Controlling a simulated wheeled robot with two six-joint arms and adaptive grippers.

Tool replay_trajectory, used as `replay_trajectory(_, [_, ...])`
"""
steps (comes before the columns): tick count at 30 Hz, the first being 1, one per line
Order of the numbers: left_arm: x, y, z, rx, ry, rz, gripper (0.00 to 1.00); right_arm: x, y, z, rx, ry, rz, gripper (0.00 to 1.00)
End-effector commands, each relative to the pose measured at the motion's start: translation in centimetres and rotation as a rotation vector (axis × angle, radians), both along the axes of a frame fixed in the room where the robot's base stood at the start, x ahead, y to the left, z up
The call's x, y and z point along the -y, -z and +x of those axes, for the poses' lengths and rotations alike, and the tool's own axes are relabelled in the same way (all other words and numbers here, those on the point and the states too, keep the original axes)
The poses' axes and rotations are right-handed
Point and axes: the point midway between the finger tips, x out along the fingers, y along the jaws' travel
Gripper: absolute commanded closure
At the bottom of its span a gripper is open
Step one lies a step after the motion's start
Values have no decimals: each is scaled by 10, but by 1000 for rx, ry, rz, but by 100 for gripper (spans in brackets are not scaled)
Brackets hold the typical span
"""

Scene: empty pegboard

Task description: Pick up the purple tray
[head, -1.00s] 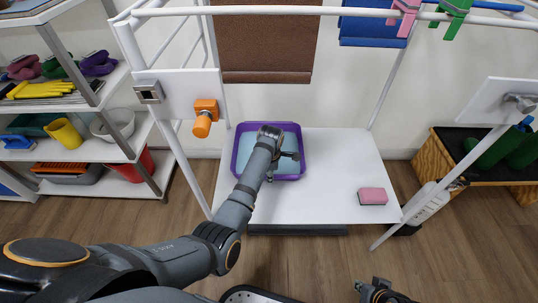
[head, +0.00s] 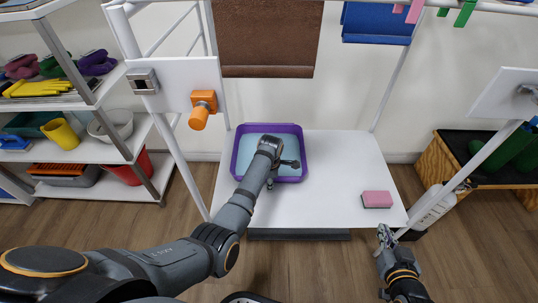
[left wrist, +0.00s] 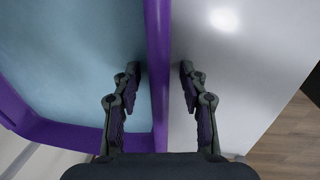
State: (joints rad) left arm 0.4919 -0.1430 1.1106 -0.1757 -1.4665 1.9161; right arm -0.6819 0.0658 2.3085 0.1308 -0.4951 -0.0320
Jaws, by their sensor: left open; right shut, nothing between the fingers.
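The purple tray (head: 236,155) has a light blue inside. It lies at the back left of the white board in the head view. My left arm reaches over its middle and front and hides part of it. In the left wrist view, my left gripper (left wrist: 159,68) is open, with one finger on each side of the tray's purple rim (left wrist: 158,30). Whether either finger touches the rim I cannot tell. My right gripper (head: 385,237) is shut and empty, in front of the board's right corner.
A pink sponge (head: 377,199) lies at the board's right. An orange knob (head: 200,112) is on a white panel at the left. White frame posts rise at the sides. Brown (head: 265,40) and blue cloths hang at the back. The board's middle (head: 330,170) is clear.

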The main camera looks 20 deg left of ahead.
Motion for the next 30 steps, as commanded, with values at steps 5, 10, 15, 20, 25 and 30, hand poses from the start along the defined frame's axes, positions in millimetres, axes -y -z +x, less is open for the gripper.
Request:
replay_trajectory(5, [0,1,0,0,0,0,57,0,-6,4,27,1,-1,100])
replay_trajectory(10, [0,1,0,0,0,0,61,0,-6,3,26,1,-2,100])
replay_trajectory(15, [0,1,0,0,0,0,84,0,-6,3,25,1,-2,100])
replay_trajectory(20, [0,1,0,0,0,0,100,0,-6,3,25,1,-2,100])
replay_trajectory(25, [0,1,0,0,0,0,100,0,-6,3,24,1,-2,100])
replay_trajectory(30, [0,1,0,0,0,0,100,0,-6,3,24,1,-2,100])
